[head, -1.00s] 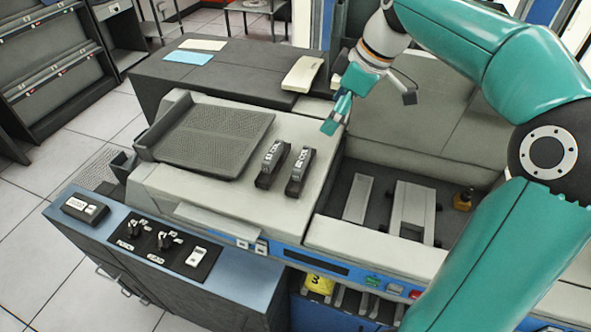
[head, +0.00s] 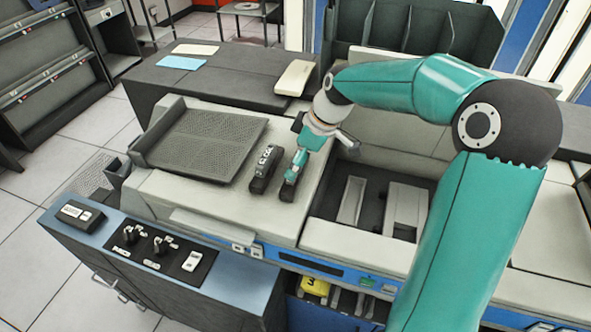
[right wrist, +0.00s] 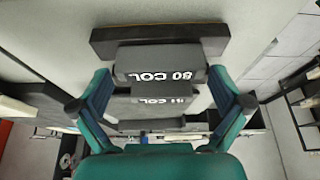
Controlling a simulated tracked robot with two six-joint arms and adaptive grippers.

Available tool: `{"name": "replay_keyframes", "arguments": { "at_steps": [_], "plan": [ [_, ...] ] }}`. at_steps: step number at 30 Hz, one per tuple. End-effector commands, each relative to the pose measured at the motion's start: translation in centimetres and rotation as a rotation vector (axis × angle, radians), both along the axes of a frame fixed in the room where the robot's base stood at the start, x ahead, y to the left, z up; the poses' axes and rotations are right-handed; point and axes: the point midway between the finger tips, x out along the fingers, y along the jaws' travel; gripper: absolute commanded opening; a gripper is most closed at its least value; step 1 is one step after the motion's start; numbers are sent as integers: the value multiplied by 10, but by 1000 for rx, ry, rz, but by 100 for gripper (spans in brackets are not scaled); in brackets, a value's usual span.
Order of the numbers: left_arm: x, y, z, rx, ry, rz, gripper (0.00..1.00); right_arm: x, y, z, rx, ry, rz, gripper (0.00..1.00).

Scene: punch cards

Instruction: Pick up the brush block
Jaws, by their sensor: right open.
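A dark block with a grey handle lettered "80 COL" (right wrist: 160,62) sits on the pale machine top. In the right wrist view, its handle lies between the spread fingers of my right gripper (right wrist: 158,80), with a small gap on each side. A dark base bar (right wrist: 160,38) shows beyond the handle. In the head view, my right gripper (head: 293,172) is down over the right-hand of two dark blocks and hides most of it. The left-hand dark block (head: 264,170) stands close beside it. I cannot tell by label which is the brush block. My left gripper is out of view.
A ribbed dark tray plate (head: 205,142) lies left of the blocks. An open recess with grey pieces (head: 352,200) is to the right. A blue control panel (head: 155,245) with knobs is in front. A pale box (head: 294,77) rests behind.

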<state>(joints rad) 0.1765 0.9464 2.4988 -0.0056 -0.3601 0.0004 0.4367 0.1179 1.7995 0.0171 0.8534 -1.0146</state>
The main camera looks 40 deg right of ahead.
Motion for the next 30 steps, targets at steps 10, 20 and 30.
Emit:
{"name": "replay_keyframes", "arguments": {
  "at_steps": [10,20,30],
  "plan": [
    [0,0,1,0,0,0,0,5,3,-13,0,-1,0,100],
    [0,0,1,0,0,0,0,5,3,-13,0,-1,0,50],
    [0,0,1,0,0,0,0,5,2,-10,-1,-3,-1,48]
  ]
}}
